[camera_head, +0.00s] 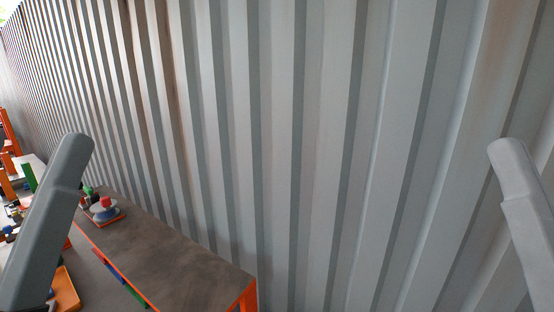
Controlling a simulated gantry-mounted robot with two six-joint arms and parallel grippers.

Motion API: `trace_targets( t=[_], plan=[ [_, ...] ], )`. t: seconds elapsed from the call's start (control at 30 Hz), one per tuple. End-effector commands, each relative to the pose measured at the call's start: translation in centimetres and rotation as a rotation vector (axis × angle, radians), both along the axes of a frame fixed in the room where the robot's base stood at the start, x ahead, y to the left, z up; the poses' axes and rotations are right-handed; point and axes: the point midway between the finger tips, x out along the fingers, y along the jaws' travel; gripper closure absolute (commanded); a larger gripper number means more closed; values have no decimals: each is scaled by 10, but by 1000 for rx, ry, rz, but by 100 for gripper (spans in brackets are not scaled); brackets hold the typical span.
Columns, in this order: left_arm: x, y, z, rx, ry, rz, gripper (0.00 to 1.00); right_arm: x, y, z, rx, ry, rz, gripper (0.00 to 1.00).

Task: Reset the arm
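My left arm (48,220) comes up from the lower left as a grey link. My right arm (525,215) comes up at the right edge as a grey link. Neither gripper shows in the head view, so I cannot see their fingers or whether they hold anything.
A grey corrugated wall (300,130) fills most of the view. A dark workbench (180,255) with orange edges stands at the lower left against it. A small object with a red top (105,205) sits on its far end. An orange tray (66,290) lies beside my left arm.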

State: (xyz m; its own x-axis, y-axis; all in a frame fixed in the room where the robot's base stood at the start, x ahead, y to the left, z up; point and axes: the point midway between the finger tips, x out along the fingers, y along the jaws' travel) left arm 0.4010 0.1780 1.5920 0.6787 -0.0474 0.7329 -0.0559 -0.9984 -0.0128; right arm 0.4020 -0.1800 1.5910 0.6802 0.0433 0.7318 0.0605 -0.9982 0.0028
Motion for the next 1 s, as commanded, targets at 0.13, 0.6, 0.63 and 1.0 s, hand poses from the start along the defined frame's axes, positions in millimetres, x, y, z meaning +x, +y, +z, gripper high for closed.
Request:
trace_targets(
  t=[0.13,0.6,0.63,1.0],
  plan=[
    [-1,1,79,-8,-4,-5,11,-1,0,80,0,-6,0,3],
    [0,1,238,-10,-1,-5,11,-1,0,240,0,-5,0,3],
    [0,1,239,-10,-1,-5,11,-1,0,241,0,-4,0,3],
    [0,1,236,-10,-1,-5,11,-1,0,237,0,-3,0,3]
  ],
)
